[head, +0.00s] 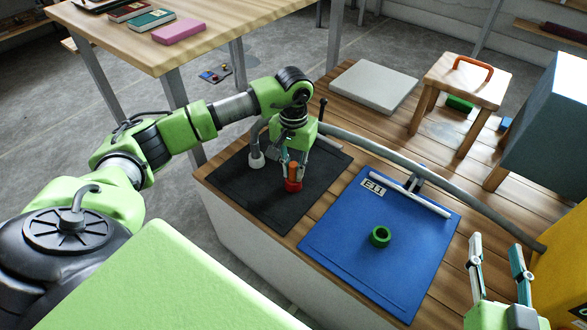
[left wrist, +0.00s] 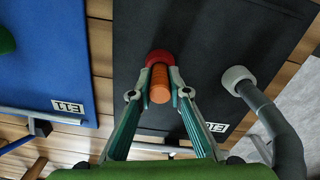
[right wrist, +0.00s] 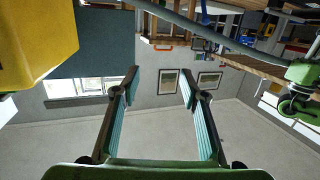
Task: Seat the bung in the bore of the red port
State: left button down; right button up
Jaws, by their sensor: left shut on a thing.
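The red port (head: 293,185) stands on the black mat (head: 318,191); it also shows in the left wrist view (left wrist: 158,57). My left gripper (head: 295,163) is shut on the orange bung (left wrist: 159,86), directly over the red port. In the left wrist view the bung's far end overlaps the red rim; I cannot tell whether its tip is in the bore, which is hidden. My right gripper (head: 500,250) is open and empty at the lower right, away from the ports; its spread fingers show in the right wrist view (right wrist: 158,85).
A white-collared port (head: 257,162) with a grey pipe stands left of the red port. A green ring (head: 381,237) lies on the blue mat (head: 345,262), with a grey T-shaped bar (head: 412,192) at its back. A grey slab (head: 373,86) and small stool (head: 467,82) stand behind.

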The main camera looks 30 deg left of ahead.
pick_arm(q)
jog(key=shift+f, duration=0.2)
pick_arm(e)
jog(key=shift+w+a+r+t, duration=0.15)
jog(key=shift+r+t, duration=0.25)
jog(key=shift+r, duration=0.45)
pick_arm(q)
jog(key=shift+f, duration=0.1)
pick_arm(e)
jog(key=shift+r, duration=0.25)
pick_arm(q)
jog(key=shift+f+b, duration=0.1)
jog(key=shift+b, duration=0.2)
pick_arm(e)
jog(key=shift+a+r+t, duration=0.1)
jog(key=shift+r+t, duration=0.25)
jog(key=shift+t, duration=0.05)
pick_arm(q)
jog(key=shift+f, duration=0.1)
pick_arm(e)
jog(key=shift+a+r+y, duration=0.1)
jog(key=shift+r+y, duration=0.3)
jog(key=shift+r, duration=0.25)
jog(key=shift+f, duration=0.1)
